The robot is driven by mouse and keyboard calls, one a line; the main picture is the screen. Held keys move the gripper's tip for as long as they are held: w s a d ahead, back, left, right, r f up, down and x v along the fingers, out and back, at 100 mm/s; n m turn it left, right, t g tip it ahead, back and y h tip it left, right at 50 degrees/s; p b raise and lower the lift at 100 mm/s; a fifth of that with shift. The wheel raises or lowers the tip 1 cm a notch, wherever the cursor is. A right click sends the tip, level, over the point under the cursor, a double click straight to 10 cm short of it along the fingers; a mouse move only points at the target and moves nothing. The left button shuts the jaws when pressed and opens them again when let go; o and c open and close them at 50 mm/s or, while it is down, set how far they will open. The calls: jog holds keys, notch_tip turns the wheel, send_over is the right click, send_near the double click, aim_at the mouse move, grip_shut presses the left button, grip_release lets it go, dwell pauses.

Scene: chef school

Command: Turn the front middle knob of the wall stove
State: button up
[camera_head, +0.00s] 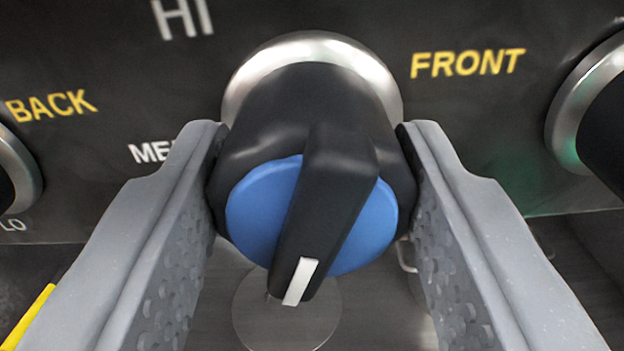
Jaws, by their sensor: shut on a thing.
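A black stove knob (310,130) with a blue face and a white pointer mark fills the middle of the head camera view. It sits on a silver ring on the dark control panel. Its pointer bar is tilted, with the white mark low and slightly left of the knob's centre. My gripper (312,190) has one grey finger on each side of the knob and is shut on its black sides. The yellow word FRONT is printed to the right of this knob, and BACK to its left.
Parts of two other knobs show, one at the right edge (590,105) and one at the left edge (18,175). The dark panel (490,120) stands close behind the fingers. A yellow strip (30,315) shows at the lower left.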

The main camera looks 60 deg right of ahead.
jog(key=shift+f, duration=0.15)
jog(key=o, duration=1)
jog(key=shift+c, duration=0.2)
jog(key=v, duration=1.3)
jog(key=shift+a+b, duration=0.4)
jog(key=shift+b, duration=0.05)
jog(key=shift+s, duration=0.15)
